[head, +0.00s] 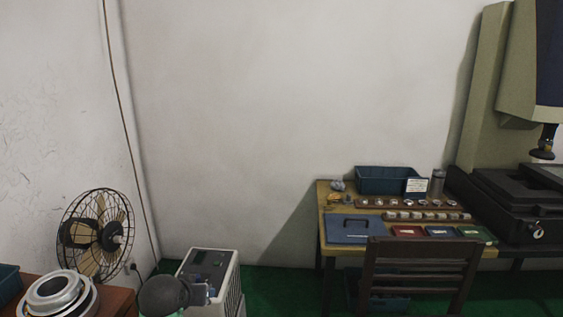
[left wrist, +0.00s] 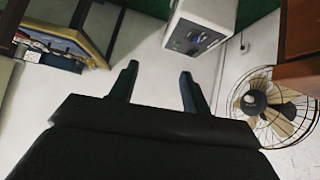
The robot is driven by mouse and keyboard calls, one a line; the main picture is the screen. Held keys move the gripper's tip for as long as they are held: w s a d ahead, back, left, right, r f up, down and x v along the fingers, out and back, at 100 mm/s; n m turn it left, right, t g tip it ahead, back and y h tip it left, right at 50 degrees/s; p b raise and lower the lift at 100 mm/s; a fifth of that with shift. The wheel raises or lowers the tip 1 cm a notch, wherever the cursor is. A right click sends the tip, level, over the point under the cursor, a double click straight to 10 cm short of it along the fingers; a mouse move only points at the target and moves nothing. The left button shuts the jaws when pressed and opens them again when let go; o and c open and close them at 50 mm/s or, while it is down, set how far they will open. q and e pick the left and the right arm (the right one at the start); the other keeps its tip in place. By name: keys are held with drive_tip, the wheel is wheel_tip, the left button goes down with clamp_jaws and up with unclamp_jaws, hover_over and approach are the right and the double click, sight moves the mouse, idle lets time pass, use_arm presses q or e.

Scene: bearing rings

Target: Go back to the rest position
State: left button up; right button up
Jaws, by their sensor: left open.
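My left gripper (left wrist: 158,84) shows in the left wrist view with its two dark fingers spread apart. Nothing is between the fingers, and a pale wall is behind them. Silver bearing rings (head: 58,298) lie stacked or nested on a brown cabinet (head: 112,302) at the lower left of the head view. The left gripper's fingers cannot be made out in the head view. My right gripper is in neither view.
A wire fan (head: 98,235) stands behind the brown cabinet, and a pale grey machine (head: 215,275) stands right of it. A worktable (head: 322,215) holds a blue bin (head: 385,180) and trays. A dark chair (head: 418,265) stands in front. Green floor (head: 290,285) lies between.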

use_arm(q)
drive_tip(key=s+d+f+g+p, duration=0.1)
drive_tip(key=s+f, duration=0.5)
drive_tip(key=s, duration=0.6)
drive_tip(key=s+d+f+m+g+p, duration=0.1)
drive_tip(key=s+d+f+g+p, duration=0.1)
drive_tip(key=s+f, duration=0.5)
drive_tip(key=s+d+f+m+g+p, duration=0.1)
drive_tip(key=s+d+f+g, duration=0.3)
drive_tip(key=s, duration=1.3)
wheel_tip(320, 180, down, 3)
drive_tip(key=shift+d+f+h, duration=0.15)
drive_tip(key=shift+d+h, duration=0.15)
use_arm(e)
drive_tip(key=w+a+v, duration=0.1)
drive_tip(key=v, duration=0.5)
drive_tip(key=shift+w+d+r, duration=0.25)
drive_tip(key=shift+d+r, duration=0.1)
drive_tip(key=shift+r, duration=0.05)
